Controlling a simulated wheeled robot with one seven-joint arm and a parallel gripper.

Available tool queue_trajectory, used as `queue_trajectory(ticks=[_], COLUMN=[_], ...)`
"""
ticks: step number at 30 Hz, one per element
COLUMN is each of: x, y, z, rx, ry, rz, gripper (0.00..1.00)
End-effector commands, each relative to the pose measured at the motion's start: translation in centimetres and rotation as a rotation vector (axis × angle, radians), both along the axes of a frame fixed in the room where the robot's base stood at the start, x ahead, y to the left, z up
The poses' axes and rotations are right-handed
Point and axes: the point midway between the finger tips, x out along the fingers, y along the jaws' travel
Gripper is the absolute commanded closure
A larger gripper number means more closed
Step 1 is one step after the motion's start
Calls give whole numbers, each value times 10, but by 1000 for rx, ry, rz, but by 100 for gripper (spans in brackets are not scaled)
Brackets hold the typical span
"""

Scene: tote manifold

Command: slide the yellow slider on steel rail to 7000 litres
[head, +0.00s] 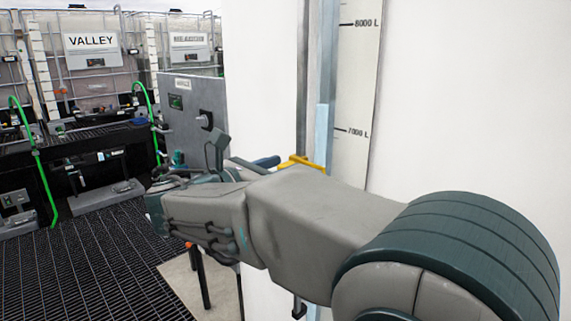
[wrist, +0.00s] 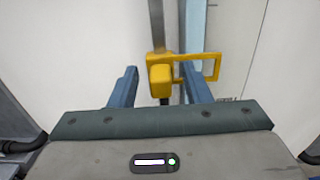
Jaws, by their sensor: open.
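The yellow slider (head: 303,163) sits on the vertical steel rail (head: 302,75), partly hidden behind my arm in the head view. It appears a little below the 7000 L mark on the white scale (head: 358,90). In the wrist view the slider (wrist: 160,76) shows a block on the rail and a rectangular frame reaching right, toward the scale. My gripper (wrist: 159,80) is open, its two blue fingers apart to the left and right of the block. I cannot tell whether either finger touches it. One blue fingertip shows beside the slider in the head view.
A light blue strip (head: 325,135) runs beside the rail on the white tank (head: 260,60). A grey control box (head: 195,115) with a knob stands left of it, close behind my wrist. Caged totes, including VALLEY (head: 90,41), line the back left. Dark grating (head: 90,265) lies open at lower left.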

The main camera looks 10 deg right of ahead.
Motion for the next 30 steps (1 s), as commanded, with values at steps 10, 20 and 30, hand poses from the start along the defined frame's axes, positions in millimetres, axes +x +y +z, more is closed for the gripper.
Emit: queue_trajectory(ticks=[10, 20, 30], x=[9, 9, 9], y=[-16, -16, -16], z=[0, 0, 17], rx=[1, 0, 1], ry=[1, 0, -1], rz=[0, 0, 0], gripper=[56, 100, 100])
